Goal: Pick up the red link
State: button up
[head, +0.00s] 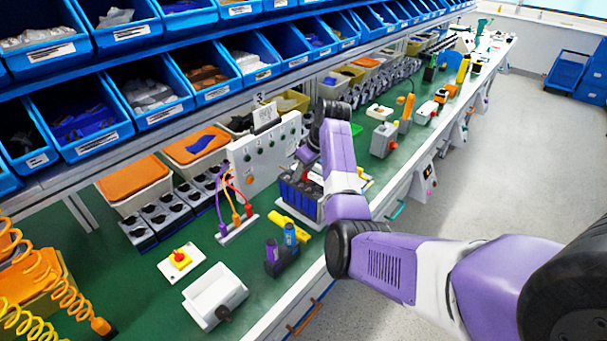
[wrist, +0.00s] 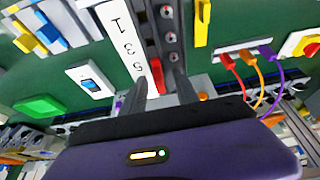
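The red link (wrist: 157,74) shows in the wrist view as a small red bar. It lies between the two fingers of my gripper (wrist: 161,80), near their tips, with a gap visible on each side. My gripper is open, and I cannot tell how far the link is from the fingers in depth. In the head view my arm hides most of the gripper and I cannot make out the link clearly.
A white panel (head: 247,152) with sockets stands close to my wrist. A white holder (head: 236,230) with purple, orange and red cables stands left of my arm. Blue bins (head: 160,92) line the shelf above. Green bench surface (head: 135,275) is clear near a white tray (head: 213,297).

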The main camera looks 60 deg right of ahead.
jog(key=shift+f, duration=0.1)
grip_shut()
dwell(0.3)
notch_tip(320, 180, up, 23)
jog(key=p, duration=0.6)
dwell(0.6)
